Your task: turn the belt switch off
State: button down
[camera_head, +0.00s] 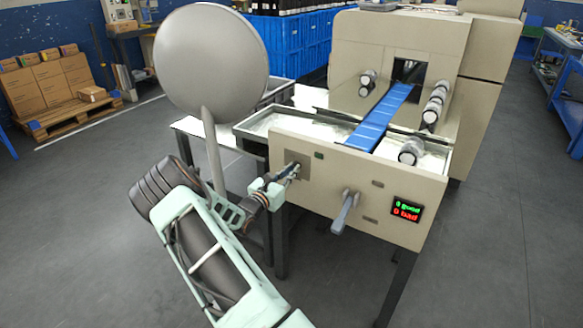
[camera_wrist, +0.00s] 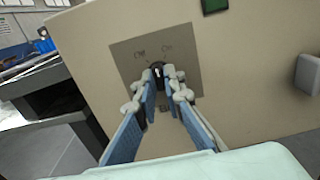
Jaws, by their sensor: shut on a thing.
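The belt switch (camera_wrist: 158,68) is a small black knob with a white mark, on a grey-brown square plate (camera_wrist: 130,65) in the machine's front panel. Two faint labels sit above it in the wrist view, the right one reading ON. The white mark looks close to upright; I cannot tell which label it points at. My gripper (camera_wrist: 160,88) has its fingers closed around the knob from the front. In the head view my gripper (camera_head: 289,174) reaches the plate (camera_head: 298,162) at the panel's left end and hides the knob.
A grey lever handle (camera_head: 345,211) sticks out of the panel to the right of the plate. A display (camera_head: 406,208) reads 0 good, 0 bad. A blue belt (camera_head: 380,118) runs into the beige machine behind. A small dark green square (camera_head: 319,154) sits above right of the plate.

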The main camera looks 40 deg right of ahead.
jog(key=n+p, duration=0.2)
jog(key=n, duration=0.4)
jog(key=shift+p, duration=0.3)
dwell(0.4)
jog(key=c, duration=2)
grip_release()
jog(key=v, duration=1.2)
jog(key=shift+s, duration=0.1)
